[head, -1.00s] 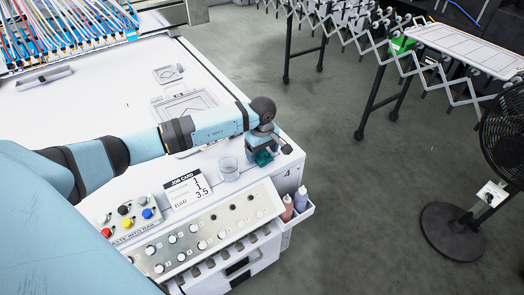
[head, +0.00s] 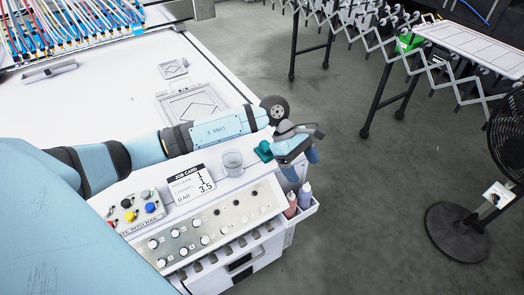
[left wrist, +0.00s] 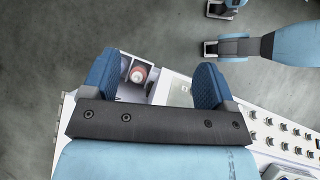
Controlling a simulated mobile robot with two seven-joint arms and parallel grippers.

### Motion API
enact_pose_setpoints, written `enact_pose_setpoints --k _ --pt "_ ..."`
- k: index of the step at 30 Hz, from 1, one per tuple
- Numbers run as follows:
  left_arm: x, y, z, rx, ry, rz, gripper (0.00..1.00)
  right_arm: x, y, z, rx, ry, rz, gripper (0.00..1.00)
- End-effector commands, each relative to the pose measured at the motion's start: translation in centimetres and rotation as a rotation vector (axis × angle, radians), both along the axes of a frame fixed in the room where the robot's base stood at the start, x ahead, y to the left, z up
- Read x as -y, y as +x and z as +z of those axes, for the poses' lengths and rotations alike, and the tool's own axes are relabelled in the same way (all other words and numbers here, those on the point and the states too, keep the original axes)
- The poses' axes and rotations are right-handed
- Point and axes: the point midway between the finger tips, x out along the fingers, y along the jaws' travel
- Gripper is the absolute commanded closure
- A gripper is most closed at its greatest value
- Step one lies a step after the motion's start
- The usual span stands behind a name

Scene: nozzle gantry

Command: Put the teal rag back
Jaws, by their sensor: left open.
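The teal rag (head: 264,150) shows as a small crumpled patch near the front right corner of the white bench, right of the clear cup (head: 232,162). My left gripper (head: 302,168) is just right of the rag, tilted, with its blue fingers out past the bench corner. Its fingers are spread and empty in the left wrist view (left wrist: 162,82). The gripper partly hides the rag, and I cannot tell whether they touch. The rag does not show in the left wrist view. My right gripper is not in view.
A side holder (head: 304,212) with two bottles (head: 305,195) hangs below the gripper; one bottle (left wrist: 138,75) shows between the fingers. A job card (head: 190,184) and button panel (head: 205,232) lie left. A fan (head: 458,232) stands right.

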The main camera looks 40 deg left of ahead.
Motion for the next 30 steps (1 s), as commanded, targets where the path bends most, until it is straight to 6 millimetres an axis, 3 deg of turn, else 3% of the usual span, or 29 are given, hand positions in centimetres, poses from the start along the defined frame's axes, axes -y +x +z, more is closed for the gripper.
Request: enact_pose_setpoints --k 1,3,7,11,14,17,18,21,24,27,30 --pt "3.9 -2.3 -0.6 -0.102 -0.192 0.087 0.2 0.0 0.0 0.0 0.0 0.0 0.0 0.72" --pt "7.9 -4.3 0.1 -0.273 -0.46 0.252 0.2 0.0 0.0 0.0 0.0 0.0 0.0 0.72" --pt "11.4 -6.1 2.0 -0.676 -0.903 0.599 0.2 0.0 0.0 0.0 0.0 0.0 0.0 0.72" --pt "10.3 -6.5 1.5 -1.168 -1.28 0.995 0.2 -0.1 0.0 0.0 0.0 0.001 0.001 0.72" --pt "7.8 -7.6 -1.8 -1.587 -1.515 1.32 0.2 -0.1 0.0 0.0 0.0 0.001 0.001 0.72" --pt "5.1 -10.2 -6.8 -2.01 -1.691 1.641 0.2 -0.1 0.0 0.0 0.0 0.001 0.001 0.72" --pt "4.2 -11.7 -8.8 1.971 1.586 -1.601 0.2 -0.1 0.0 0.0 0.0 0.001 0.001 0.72" --pt "2.9 -15.7 -13.1 1.759 1.283 -1.414 0.2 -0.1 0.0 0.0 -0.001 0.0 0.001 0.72" --pt "2.4 -19.1 -15.8 1.612 1.094 -1.288 0.2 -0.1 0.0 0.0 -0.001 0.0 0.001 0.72" --pt "2.3 -20.9 -17.0 1.535 0.999 -1.221 0.2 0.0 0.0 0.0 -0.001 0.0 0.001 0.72" --pt "2.3 -21.4 -17.4 1.515 0.973 -1.203 0.2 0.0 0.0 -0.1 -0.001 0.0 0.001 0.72"
